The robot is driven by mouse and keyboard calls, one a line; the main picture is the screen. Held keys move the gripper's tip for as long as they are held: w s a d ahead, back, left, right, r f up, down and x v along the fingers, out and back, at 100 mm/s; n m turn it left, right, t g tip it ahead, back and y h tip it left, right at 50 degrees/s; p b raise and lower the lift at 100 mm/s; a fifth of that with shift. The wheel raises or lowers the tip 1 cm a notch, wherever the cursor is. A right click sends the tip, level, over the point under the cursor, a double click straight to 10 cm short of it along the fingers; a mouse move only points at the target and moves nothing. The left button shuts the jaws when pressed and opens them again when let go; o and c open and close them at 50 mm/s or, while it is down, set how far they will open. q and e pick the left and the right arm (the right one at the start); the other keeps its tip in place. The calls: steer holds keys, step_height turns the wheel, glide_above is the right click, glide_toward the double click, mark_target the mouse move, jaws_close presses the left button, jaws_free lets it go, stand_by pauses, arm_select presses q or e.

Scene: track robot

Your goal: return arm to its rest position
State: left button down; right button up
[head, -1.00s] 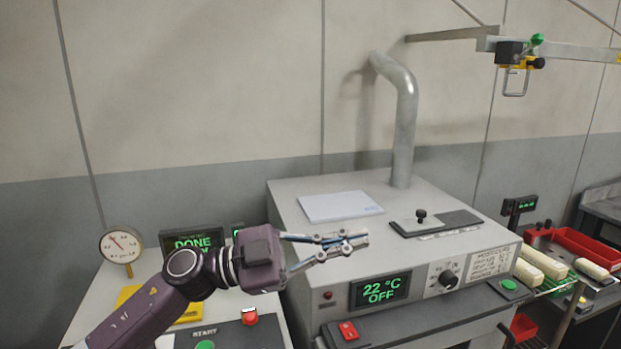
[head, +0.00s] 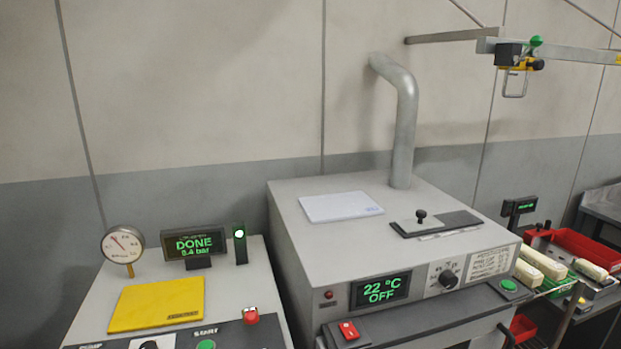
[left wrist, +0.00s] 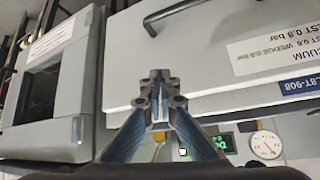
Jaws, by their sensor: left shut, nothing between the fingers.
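My left gripper (left wrist: 158,88) shows in the left wrist view, its fingers together and nothing between them. Behind it in that view is a light grey machine front (left wrist: 215,75) with a dark handle (left wrist: 180,12) and printed labels. Neither of my arms shows in the head view. My right gripper is in neither view.
The head view shows a console with a pressure gauge (head: 123,245), a display (head: 193,244) reading DONE and a yellow plate (head: 157,304). Right of it stands a grey oven (head: 290,225) with a display (head: 380,290) reading 22 °C OFF. A red tray (head: 590,250) is at the far right.

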arm_select(q)
steer(key=s+a+f+g, duration=0.1)
steer(key=s+f+g, duration=0.2)
steer(key=s, duration=0.5)
steer(key=s+f+g, duration=0.2)
steer(key=s+f, duration=0.1)
steer(key=s, duration=0.5)
step_height(320, 180, down, 30)
steer(key=m+g+b, duration=0.1)
steer(key=b, duration=0.5)
steer(key=s+a+f+g+b, duration=0.1)
steer(key=s+f+b, duration=0.2)
steer(key=s+f, duration=0.6)
steer(key=s+a+f+b, duration=0.2)
steer(key=s+f, duration=0.7)
steer(key=f, duration=0.7)
steer(key=shift+s+a+g+b, duration=0.2)
steer(key=shift+g+b, duration=0.2)
steer(key=shift+b, duration=0.45)
